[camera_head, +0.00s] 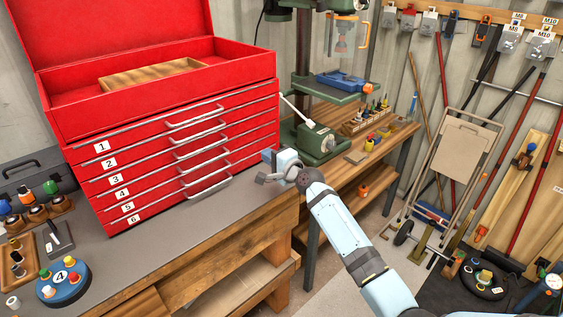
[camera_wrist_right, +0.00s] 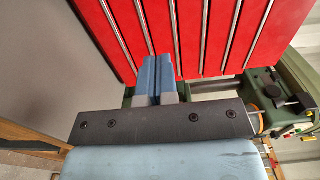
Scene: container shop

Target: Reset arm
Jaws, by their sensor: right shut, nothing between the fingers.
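My right gripper (camera_head: 268,156) is near the right end of the red tool chest (camera_head: 180,126), at the edge of the grey bench top. In the right wrist view its two blue fingers (camera_wrist_right: 157,68) are pressed together with nothing between them. The chest's red drawer fronts (camera_wrist_right: 222,35) and long handles show beyond the fingertips. All numbered drawers look shut, and the chest lid is up. My left gripper is not in view.
A green drill press (camera_head: 318,145) stands right of the chest on a wooden bench. A blue round holder (camera_head: 64,290) marked 4 sits at the front left of the grey bench (camera_head: 190,225). A folded cart (camera_head: 452,160) leans at the right wall.

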